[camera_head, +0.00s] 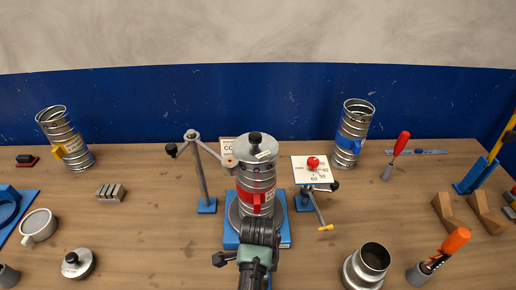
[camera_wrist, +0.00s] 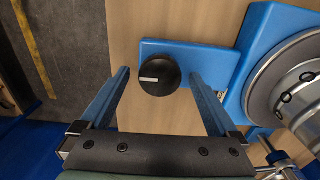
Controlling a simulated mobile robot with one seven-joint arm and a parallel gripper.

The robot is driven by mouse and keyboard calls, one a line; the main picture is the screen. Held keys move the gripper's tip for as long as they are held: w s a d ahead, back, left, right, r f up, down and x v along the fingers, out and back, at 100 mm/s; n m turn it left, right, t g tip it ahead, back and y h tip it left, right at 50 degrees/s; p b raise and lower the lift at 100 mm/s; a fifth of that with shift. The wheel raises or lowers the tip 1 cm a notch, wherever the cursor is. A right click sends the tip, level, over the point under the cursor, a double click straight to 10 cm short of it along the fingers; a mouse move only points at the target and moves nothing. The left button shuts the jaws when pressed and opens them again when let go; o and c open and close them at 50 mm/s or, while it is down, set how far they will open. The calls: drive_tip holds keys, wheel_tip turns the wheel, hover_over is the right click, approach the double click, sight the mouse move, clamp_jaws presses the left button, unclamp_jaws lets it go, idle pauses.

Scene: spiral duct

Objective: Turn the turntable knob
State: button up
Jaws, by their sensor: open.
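The turntable knob (camera_wrist: 160,75) is a round black knob with a white mark, on a blue plate (camera_wrist: 208,62) in the wrist view. The white mark lies nearly level in the picture. My gripper (camera_wrist: 159,76) is open, with one finger on each side of the knob and visible gaps on both sides. I cannot tell the height between the fingertips and the knob. The grey turntable disc (camera_wrist: 268,88) is to the right. In the head view the turntable's blue base (camera_head: 286,241) carries a metal duct (camera_head: 257,181) with a red clamp; my arm hides the knob.
A jointed stand (camera_head: 203,180) is left of the duct, and a dial plate (camera_head: 309,171) on a stand is right of it. A lidded part (camera_head: 78,264) lies at front left.

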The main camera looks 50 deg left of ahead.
drive_tip(key=shift+f, duration=0.1)
drive_tip(key=c, duration=1.4)
drive_tip(key=shift+n, duration=0.3)
drive_tip(key=n+p, duration=0.2)
drive_tip(key=n, duration=0.1)
drive_tip(key=shift+n, duration=0.3)
drive_tip(key=n+p, duration=0.2)
drive_tip(key=n, duration=0.3)
drive_tip(key=n+p, duration=0.1)
drive_tip(key=n, duration=0.3)
drive_tip(key=shift+n, duration=0.4)
drive_tip(key=n, duration=0.4)
drive_tip(key=shift+n+p, duration=0.3)
drive_tip(key=shift+p, duration=0.1)
